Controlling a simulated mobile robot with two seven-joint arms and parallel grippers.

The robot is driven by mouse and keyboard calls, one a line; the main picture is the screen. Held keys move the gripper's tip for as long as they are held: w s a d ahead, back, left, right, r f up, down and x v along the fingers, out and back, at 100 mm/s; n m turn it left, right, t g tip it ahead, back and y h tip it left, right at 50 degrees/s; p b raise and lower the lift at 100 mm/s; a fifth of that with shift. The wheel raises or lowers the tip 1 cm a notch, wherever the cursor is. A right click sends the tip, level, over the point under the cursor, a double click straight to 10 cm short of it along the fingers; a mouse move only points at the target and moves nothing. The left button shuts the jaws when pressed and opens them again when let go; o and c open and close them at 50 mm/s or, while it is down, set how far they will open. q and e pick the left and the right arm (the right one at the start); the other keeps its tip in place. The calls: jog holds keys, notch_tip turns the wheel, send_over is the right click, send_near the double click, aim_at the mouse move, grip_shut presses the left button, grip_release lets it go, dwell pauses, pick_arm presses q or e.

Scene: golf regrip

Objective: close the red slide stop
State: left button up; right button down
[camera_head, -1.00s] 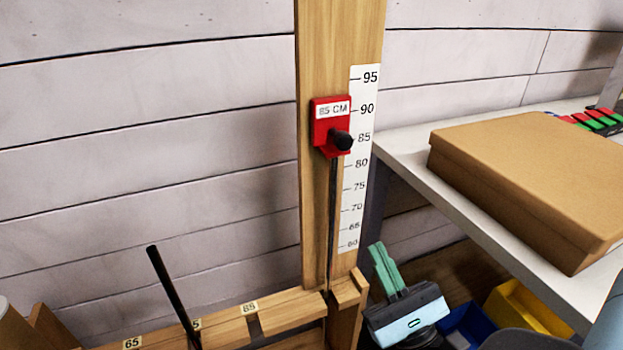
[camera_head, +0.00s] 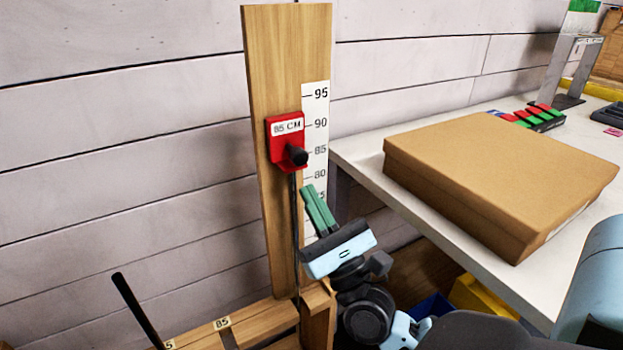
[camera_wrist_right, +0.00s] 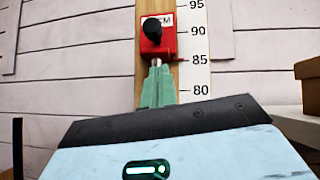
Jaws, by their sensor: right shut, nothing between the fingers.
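The red slide stop (camera_head: 284,143) sits on the upright wooden post (camera_head: 262,75), beside a white scale strip at roughly the 85 to 90 marks. It carries an "85 CM" label and a black knob (camera_head: 297,156). My right gripper (camera_head: 308,190) has green fingers, shut and empty, just below and in front of the stop in the head view. In the right wrist view the stop (camera_wrist_right: 159,42) is straight ahead, with the fingertips (camera_wrist_right: 157,64) at its lower edge in the picture. I cannot tell whether they touch it. My left gripper is not in view.
A closed cardboard box (camera_head: 490,165) lies on the white table (camera_head: 355,150) to the right. Red and green pieces (camera_head: 535,116) are behind it. A wooden rack (camera_head: 250,328) with a dark shaft (camera_head: 135,308) stands low at left. A yellow bin (camera_head: 480,297) is below the table.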

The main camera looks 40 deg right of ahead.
aim_at(293, 145)
jog(key=shift+a+r+p, duration=0.15)
jog(key=shift+r+p, duration=0.1)
jog(key=shift+r, duration=0.65)
jog(key=shift+a+r+p, duration=0.1)
jog(key=shift+r+p, duration=0.15)
jog(key=shift+r, duration=0.6)
jog(key=shift+r, duration=0.1)
